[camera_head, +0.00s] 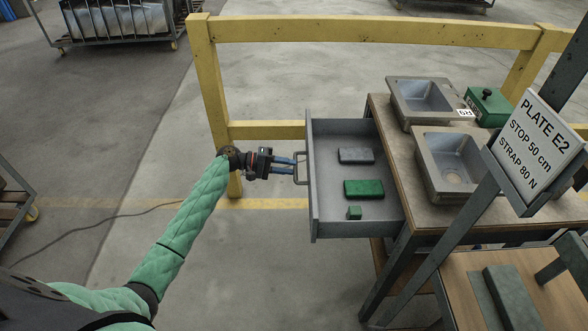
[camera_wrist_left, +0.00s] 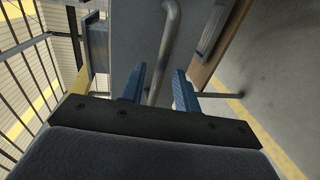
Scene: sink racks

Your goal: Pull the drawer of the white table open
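A grey drawer (camera_head: 314,215) stands pulled well out to the left from under a wood-topped table (camera_head: 395,140) with a grey metal frame; I see no white table. A bar handle (camera_head: 301,168) is on the drawer's front. My left gripper (camera_head: 292,168) is at the handle, its two blue fingers apart. In the left wrist view, the handle (camera_wrist_left: 168,45) runs down between the fingers of the gripper (camera_wrist_left: 158,78), with a narrow gap at each side. Inside the drawer lie a grey-blue block (camera_head: 356,156), a green block (camera_head: 364,189) and a small green cube (camera_head: 354,213). My right gripper is not in view.
Two metal sinks (camera_head: 424,97) (camera_head: 453,165) and a green box (camera_head: 489,106) sit on the tabletop. A yellow rail (camera_head: 360,31) runs behind. A sign (camera_head: 537,138) on a slanted post stands at right.

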